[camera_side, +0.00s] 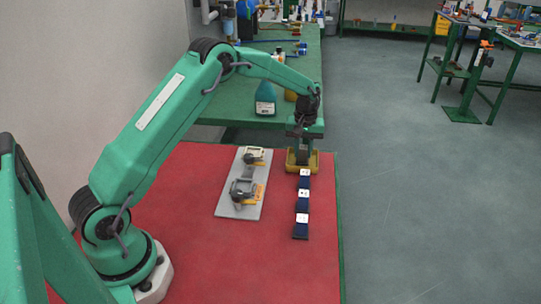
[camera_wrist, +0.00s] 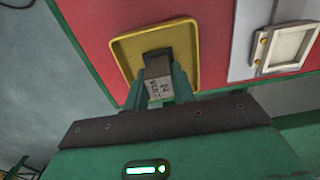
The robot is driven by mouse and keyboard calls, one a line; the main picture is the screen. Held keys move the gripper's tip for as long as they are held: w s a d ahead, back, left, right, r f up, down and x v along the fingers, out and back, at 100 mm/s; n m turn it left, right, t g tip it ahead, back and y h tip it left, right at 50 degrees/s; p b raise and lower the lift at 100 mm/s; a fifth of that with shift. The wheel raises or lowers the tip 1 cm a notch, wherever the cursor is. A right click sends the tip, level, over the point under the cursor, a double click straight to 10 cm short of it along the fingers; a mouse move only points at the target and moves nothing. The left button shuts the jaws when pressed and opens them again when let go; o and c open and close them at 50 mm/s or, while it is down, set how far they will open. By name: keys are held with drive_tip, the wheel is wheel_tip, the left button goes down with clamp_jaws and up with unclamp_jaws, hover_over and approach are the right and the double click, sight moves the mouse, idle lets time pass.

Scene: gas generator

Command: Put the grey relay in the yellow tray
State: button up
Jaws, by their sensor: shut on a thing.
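The grey relay (camera_wrist: 157,78) is a small block with printed text on its face in the wrist view. My gripper (camera_wrist: 166,88) is shut on it, one green finger on each side. The yellow tray (camera_wrist: 184,45) is a shallow square tray on the red table, and the relay shows against its floor. In the side view my gripper (camera_side: 303,137) points down over the yellow tray (camera_side: 314,161) at the far right of the red table. The relay (camera_side: 302,156) shows below the jaws, at the tray. I cannot tell whether it touches the tray floor.
Several dark blue blocks with white tops (camera_side: 302,202) stand in a row in front of the tray. A grey plate (camera_side: 236,205) with mounted devices lies to the left. A green bench (camera_side: 245,105) with bottles is behind. The red table (camera_side: 190,230) is clear at front left.

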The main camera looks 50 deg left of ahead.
sight(304, 147)
drive_tip(key=shift+f, duration=0.2)
drive_tip(key=o, duration=1)
wheel_tip(304, 147, up, 12)
drive_tip(key=shift+r, duration=0.15)
idle(0.8)
